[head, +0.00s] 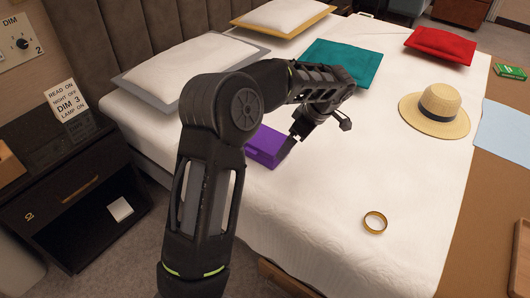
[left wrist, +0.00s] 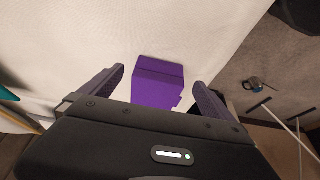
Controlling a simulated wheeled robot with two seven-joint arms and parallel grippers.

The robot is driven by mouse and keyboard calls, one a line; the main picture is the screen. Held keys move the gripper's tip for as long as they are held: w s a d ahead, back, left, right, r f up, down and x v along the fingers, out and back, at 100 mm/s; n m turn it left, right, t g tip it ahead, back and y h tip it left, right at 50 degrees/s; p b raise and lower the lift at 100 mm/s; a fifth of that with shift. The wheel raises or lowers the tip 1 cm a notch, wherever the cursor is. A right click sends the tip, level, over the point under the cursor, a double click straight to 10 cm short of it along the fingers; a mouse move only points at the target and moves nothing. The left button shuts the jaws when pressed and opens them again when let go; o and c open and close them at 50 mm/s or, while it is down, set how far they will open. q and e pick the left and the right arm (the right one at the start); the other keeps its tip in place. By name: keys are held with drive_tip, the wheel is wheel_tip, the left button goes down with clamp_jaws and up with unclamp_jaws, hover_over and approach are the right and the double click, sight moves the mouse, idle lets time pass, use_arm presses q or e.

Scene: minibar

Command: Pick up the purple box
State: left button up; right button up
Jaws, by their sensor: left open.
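The purple box (head: 264,146) lies on the white bed, partly hidden behind my left arm in the head view. My left gripper (head: 298,140) is over the bed close to the box's right end. In the left wrist view, the box (left wrist: 158,82) shows between the two spread fingers of my left gripper (left wrist: 158,77), with pale gaps on both sides. The gripper is open and empty. Whether a finger touches the box cannot be told. My right gripper is not in view.
A dark nightstand (head: 70,190) stands at left. The bed's front middle is mostly clear.

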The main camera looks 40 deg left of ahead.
sight(284, 162)
use_arm(q)
drive_tip(key=shift+r, duration=0.1)
drive_tip(key=shift+x, duration=1.3)
drive_tip(key=shift+b+x, duration=0.7)
drive_tip(key=shift+x, duration=1.95)
drive_tip(key=shift+s, duration=0.1)
drive_tip(key=shift+c, duration=0.6)
drive_tip(key=shift+r, duration=0.1)
drive_tip(key=c, duration=1.3)
